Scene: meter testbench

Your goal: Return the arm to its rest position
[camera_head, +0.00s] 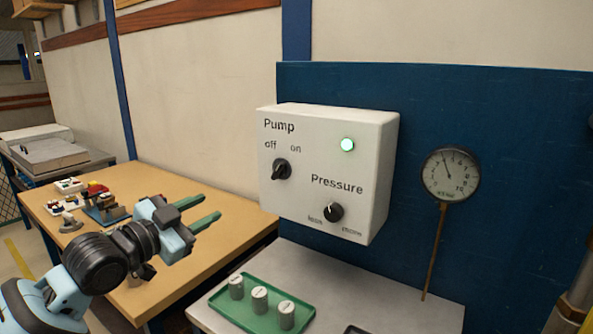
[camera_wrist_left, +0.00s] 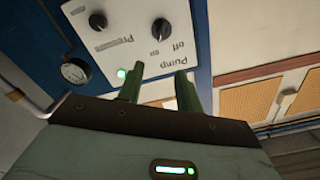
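My left arm (camera_head: 100,260) comes in from the lower left in the head view. Its left gripper (camera_head: 211,206) has two green fingers pointing right, apart, with nothing between them. It hangs over the wooden table, left of and apart from the white pump box (camera_head: 330,170). In the left wrist view the fingers (camera_wrist_left: 158,70) are also spread and empty, with the pump box (camera_wrist_left: 120,35) beyond them. My right gripper is not in view.
The box has a pump knob (camera_head: 281,169), a pressure knob (camera_head: 333,212) and a lit green lamp (camera_head: 347,145). A gauge (camera_head: 450,174) is on the blue panel (camera_head: 520,220). A green tray (camera_head: 245,312) holds 3 pale cylinders. Small parts (camera_head: 105,207) lie on the wooden table (camera_head: 190,275).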

